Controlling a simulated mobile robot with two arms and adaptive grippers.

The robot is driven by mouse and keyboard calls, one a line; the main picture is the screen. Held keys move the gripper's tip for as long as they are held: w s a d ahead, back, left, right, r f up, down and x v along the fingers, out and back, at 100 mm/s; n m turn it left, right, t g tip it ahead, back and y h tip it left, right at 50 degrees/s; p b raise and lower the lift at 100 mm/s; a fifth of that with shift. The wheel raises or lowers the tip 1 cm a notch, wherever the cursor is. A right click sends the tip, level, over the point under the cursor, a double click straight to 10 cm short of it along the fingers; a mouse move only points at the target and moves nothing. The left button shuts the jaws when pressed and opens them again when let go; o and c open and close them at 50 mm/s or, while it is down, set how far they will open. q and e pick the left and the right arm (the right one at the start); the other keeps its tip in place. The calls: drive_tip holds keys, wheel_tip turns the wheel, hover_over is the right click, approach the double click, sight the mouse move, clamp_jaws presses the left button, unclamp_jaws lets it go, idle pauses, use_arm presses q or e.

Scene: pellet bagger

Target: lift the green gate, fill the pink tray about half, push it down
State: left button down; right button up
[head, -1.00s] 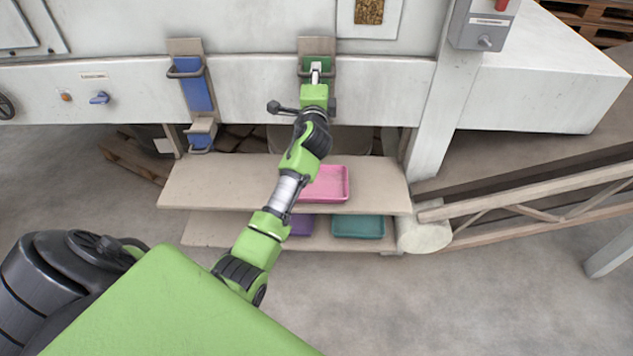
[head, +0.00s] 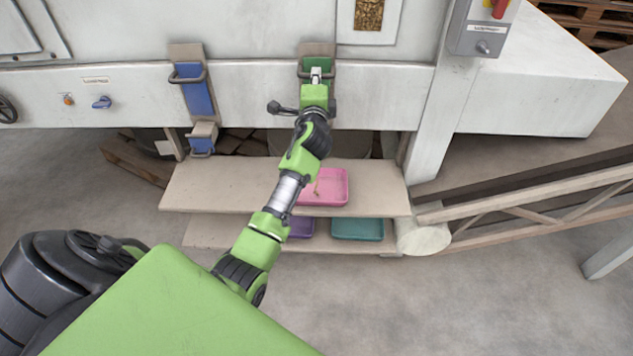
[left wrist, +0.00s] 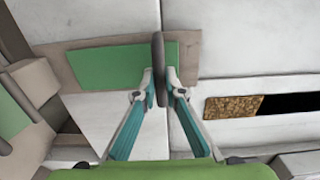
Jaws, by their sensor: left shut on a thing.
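The green gate (head: 318,66) is on the front of the white machine, in a beige frame. It also shows in the left wrist view (left wrist: 110,66). My left gripper (head: 316,76) is at the gate, and its fingers (left wrist: 160,85) are closed on the dark gate handle (left wrist: 159,55). The pink tray (head: 335,188) lies on the upper shelf below, partly hidden by my left arm. A small brown streak of pellets (head: 317,187) shows at the tray's left part. The spout under the gate is hidden by my arm in the head view. My right gripper is not in view.
A blue gate (head: 197,95) is to the left. A purple tray (head: 301,227) and a teal tray (head: 358,229) lie on the lower shelf. The upper shelf (head: 225,185) is clear left of my arm. A window (head: 369,14) shows pellets.

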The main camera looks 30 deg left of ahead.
use_arm(q)
wheel_tip(320, 180, up, 4)
drive_tip(key=shift+f+p, duration=0.2)
drive_tip(key=shift+p, duration=1)
drive_tip(key=shift+f, duration=0.2)
drive_tip(key=shift+r, duration=0.1)
idle(6.3)
